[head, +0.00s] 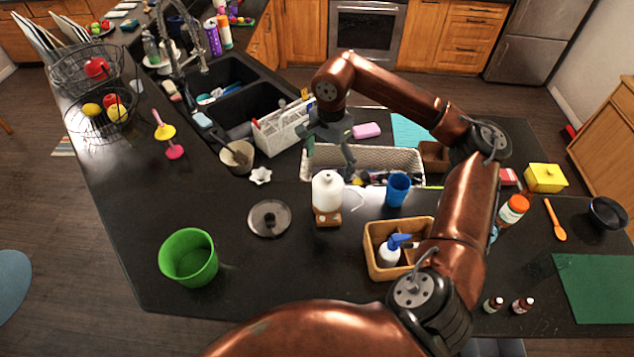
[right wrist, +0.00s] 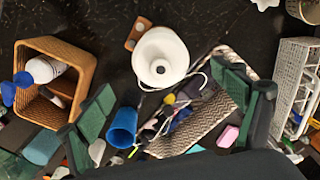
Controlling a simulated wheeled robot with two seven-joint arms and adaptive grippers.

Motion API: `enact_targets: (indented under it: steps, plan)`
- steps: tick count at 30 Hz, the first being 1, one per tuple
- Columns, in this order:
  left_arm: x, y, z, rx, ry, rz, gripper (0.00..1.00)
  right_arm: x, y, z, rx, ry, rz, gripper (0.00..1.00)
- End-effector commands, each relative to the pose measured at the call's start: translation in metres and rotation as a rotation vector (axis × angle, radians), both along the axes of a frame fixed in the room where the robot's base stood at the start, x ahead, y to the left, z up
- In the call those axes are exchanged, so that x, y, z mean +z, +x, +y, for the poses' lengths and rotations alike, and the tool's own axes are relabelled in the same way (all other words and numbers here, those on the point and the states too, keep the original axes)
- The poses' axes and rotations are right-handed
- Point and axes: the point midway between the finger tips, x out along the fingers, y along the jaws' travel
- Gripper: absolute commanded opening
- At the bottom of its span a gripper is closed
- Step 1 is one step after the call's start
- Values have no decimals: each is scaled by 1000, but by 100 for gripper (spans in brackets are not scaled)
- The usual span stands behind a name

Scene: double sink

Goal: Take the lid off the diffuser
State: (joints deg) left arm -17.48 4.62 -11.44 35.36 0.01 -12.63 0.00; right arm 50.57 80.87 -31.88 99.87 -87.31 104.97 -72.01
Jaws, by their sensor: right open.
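The diffuser (head: 327,195) stands upright on the dark counter, with a white rounded upper part and a brown wooden base. In the right wrist view, the white top of the diffuser (right wrist: 160,58) shows from above with a small dark hole in its middle. It still sits on the base (right wrist: 138,33), and a thin white cord runs from it. My right gripper (head: 329,155) is open and empty, pointing down above and beyond the diffuser, apart from it. Its two green-grey fingers (right wrist: 165,85) are spread wide in the wrist view. My left gripper is not in view.
A blue cup (head: 397,190) stands right of the diffuser, and a woven basket (head: 410,160) lies behind it. A wooden caddy (head: 375,262) is at front right. The counter's front middle is clear.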

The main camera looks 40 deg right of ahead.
Motion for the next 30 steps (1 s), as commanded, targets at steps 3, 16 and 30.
enact_targets:
  steps: [3, 16, 30]
  plan:
    - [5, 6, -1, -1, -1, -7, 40, -12, -1, -1, 15, -11, 0, 88]
    - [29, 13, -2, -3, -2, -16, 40, -65, 0, -3, 12, -7, 2, 88]
    - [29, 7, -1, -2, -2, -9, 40, -77, 1, -3, 12, -7, -2, 80]
